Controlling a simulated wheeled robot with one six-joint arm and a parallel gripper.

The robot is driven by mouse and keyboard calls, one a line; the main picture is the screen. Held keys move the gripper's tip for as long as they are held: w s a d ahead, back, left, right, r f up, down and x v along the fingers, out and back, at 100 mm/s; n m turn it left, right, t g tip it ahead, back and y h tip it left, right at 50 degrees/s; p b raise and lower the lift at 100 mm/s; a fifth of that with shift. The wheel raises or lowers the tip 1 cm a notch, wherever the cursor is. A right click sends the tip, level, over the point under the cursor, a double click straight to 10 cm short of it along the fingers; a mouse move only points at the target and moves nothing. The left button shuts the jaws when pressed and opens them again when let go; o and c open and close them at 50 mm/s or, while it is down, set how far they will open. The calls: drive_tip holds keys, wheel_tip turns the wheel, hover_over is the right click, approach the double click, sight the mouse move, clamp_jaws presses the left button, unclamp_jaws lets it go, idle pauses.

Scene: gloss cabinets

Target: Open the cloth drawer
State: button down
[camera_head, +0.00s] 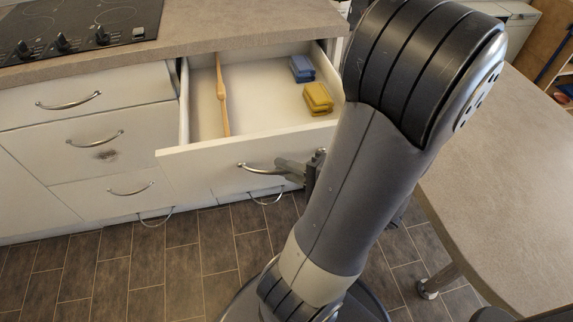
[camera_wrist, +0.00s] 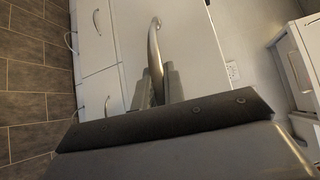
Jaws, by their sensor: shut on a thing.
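The open drawer (camera_head: 240,150) sticks out from the cabinet below the counter. My gripper (camera_head: 287,170) is at the right part of the drawer's curved metal handle (camera_head: 255,168). In the wrist view my gripper (camera_wrist: 156,88) is shut on the handle (camera_wrist: 154,45), with a finger on each side of it. My arm hides the drawer's right front corner in the head view. No cloth can be made out in the drawer.
Closed drawers (camera_head: 92,140) with metal handles stand to the left, under a black cooktop (camera_head: 70,25). A grey-beige table (camera_head: 500,190) stands close on the right. Brown tiled floor (camera_head: 190,260) is free in front of the cabinets.

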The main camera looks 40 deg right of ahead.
drive_tip(key=c, duration=1.5)
unclamp_jaws()
drive_tip(key=shift+s, duration=0.15)
drive_tip(key=v, duration=1)
drive_tip(key=shift+s+p, duration=0.3)
drive_tip(key=shift+p, duration=0.15)
drive_tip(key=shift+w+d, duration=0.1)
drive_tip(key=shift+b+x, duration=0.45)
drive_tip(key=shift+x, duration=4.9)
